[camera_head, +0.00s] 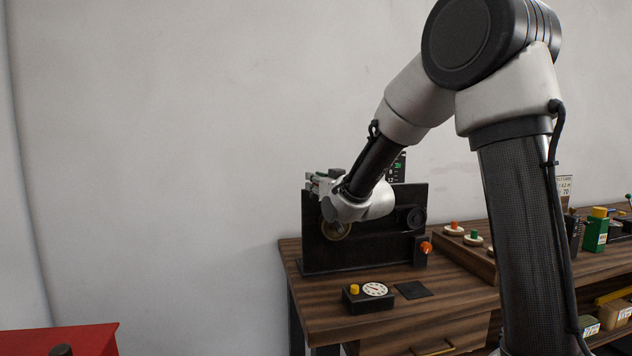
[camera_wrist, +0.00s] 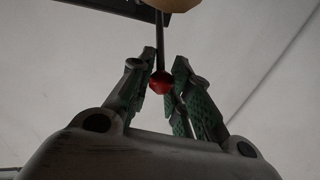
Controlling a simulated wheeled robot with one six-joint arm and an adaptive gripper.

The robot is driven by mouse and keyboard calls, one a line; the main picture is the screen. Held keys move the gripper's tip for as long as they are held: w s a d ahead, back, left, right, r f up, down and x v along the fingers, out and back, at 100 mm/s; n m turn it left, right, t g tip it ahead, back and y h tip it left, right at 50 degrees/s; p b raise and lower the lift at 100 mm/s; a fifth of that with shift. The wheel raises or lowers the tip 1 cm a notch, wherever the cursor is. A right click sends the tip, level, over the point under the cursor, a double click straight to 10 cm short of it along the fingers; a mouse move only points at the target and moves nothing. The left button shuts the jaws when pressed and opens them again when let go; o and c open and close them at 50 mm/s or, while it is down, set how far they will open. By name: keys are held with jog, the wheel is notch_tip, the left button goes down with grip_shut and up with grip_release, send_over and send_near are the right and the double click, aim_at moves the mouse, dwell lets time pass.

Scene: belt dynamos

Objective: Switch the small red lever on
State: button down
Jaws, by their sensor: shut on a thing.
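The small red lever shows in the wrist view as a red ball (camera_wrist: 160,82) on a thin dark rod that runs up to the top edge. My gripper (camera_wrist: 165,72) has its green-padded fingers on either side of the ball and is shut on it. In the head view my gripper (camera_head: 314,183) is at the upper left of a black machine panel (camera_head: 365,250) on the bench. The lever is hidden there behind my gripper and wrist. I cannot tell its on or off position.
An orange knob (camera_head: 425,247) sits on the panel's right side. A black box with a yellow button and white dial (camera_head: 375,289) and a flat black plate (camera_head: 413,290) lie in front. A red cabinet (camera_head: 75,340) stands at lower left.

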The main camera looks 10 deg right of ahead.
jog(key=c, duration=1.3)
grip_release()
jog(key=shift+f, duration=0.1)
jog(key=v, duration=1.2)
